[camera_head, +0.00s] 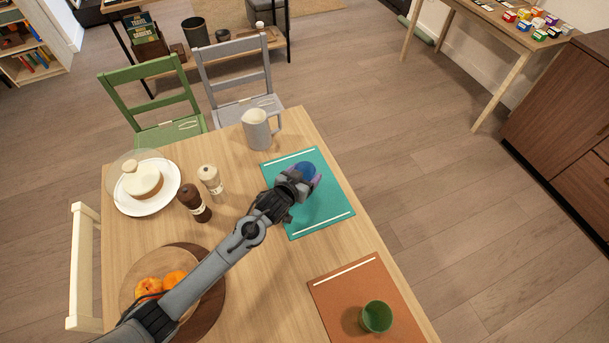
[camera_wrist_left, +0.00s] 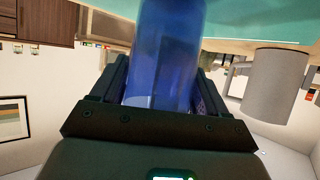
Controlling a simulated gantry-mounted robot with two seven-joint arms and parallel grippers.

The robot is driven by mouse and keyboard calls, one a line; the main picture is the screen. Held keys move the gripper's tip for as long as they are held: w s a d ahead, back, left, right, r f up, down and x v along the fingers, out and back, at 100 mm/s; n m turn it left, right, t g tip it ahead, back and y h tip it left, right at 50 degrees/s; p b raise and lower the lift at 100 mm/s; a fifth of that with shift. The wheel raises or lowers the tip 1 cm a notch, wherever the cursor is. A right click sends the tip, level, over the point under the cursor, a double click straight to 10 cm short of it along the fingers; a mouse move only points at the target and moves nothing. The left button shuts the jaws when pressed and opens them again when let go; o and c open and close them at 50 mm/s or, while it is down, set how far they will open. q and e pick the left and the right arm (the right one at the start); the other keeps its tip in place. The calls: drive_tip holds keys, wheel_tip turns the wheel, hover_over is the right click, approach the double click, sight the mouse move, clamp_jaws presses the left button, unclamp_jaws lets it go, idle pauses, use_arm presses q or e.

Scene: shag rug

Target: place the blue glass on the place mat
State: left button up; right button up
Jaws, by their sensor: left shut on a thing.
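The blue glass (camera_head: 306,169) is in the jaws of my left gripper (camera_head: 300,180), over the teal place mat (camera_head: 322,208) in the head view. The gripper is shut on it and partly covers it. In the left wrist view the blue glass (camera_wrist_left: 167,55) fills the space between the fingers, and the teal mat (camera_wrist_left: 260,25) shows at the top edge. I cannot tell whether the glass touches the mat. A second, orange place mat (camera_head: 350,290) lies nearer the front, with a green glass (camera_head: 376,317) on it. My right gripper is not in view.
A grey pitcher (camera_head: 257,130) stands behind the teal mat. Pepper and salt mills (camera_head: 194,203) and a cake on a plate (camera_head: 147,205) are at left. A board with oranges (camera_head: 130,285) lies beneath my left arm. Chairs (camera_head: 150,95) stand behind the table.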

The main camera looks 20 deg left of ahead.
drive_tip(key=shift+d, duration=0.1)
use_arm(q)
drive_tip(key=o, duration=1.2)
drive_tip(key=shift+f, duration=0.15)
drive_tip(key=shift+r, duration=0.25)
drive_tip(key=s+a+r+g+p, duration=0.1)
drive_tip(key=s+g, duration=0.2)
drive_tip(key=s, duration=0.9)
drive_tip(key=s+a+r+g, duration=0.1)
drive_tip(key=s+g, duration=0.2)
drive_tip(key=s, duration=0.8)
drive_tip(key=s+r+g+y+p, duration=0.1)
drive_tip(key=s+g, duration=0.2)
drive_tip(key=s, duration=0.9)
drive_tip(key=shift+s+a+m+p, duration=0.35)
drive_tip(key=shift+a+m, duration=0.05)
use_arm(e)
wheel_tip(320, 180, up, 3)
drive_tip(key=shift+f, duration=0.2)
